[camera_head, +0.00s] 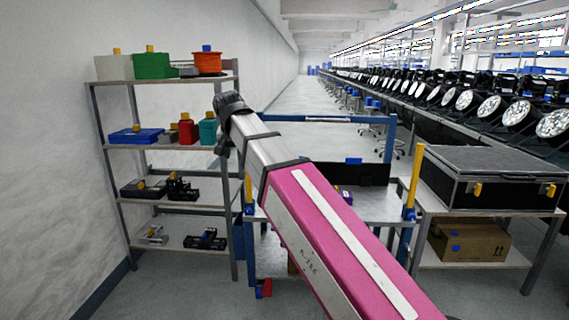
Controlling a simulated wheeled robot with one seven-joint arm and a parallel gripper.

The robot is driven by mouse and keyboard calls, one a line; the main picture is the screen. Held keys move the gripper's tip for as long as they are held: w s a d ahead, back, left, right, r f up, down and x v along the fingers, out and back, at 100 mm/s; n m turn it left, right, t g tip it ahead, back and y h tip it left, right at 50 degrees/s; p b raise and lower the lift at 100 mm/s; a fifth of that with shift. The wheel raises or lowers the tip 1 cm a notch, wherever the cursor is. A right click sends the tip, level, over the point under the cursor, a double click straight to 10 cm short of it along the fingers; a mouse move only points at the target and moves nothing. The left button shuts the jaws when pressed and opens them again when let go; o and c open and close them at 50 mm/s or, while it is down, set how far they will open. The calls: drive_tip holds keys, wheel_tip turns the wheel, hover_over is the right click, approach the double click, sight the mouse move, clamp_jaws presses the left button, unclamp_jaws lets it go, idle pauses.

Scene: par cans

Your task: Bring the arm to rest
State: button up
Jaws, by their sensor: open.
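My arm reaches from the lower right up toward the left middle, with a pink link, then a grey link, then a black end. My gripper (223,147) is at this dark end, in front of the right side of the shelf rack. It is small and dark here, so its fingers are hard to make out. It is open, and I see nothing held in it. The arm hides part of the metal cart (378,208) behind it.
The shelf rack (160,204) at the left holds several bins, bottles and dark parts. The cart has blue posts and yellow handles. At the right a black case (488,165) lies on a table, with a cardboard box (470,244) below. Rows of lamps (460,98) line the right.

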drive_tip(key=w+d+f+g, duration=0.1)
drive_tip(key=d+f, duration=0.8)
drive_tip(key=f, duration=0.3)
drive_tip(key=w+d+f+g, duration=0.1)
drive_tip(key=d+f, duration=0.7)
drive_tip(key=f, duration=0.4)
drive_tip(key=s+d+f+g, duration=0.1)
drive_tip(key=s+d+f, duration=0.4)
drive_tip(key=d+f, duration=0.3)
drive_tip(key=s+d+f+g, duration=0.1)
drive_tip(key=s+d+f, duration=0.5)
drive_tip(key=d+f, duration=0.3)
wheel_tip(320, 180, down, 4)
drive_tip(key=shift+d+f+n+y, duration=0.15)
drive_tip(key=shift+f+n+y, duration=0.15)
drive_tip(key=shift+n, duration=0.1)
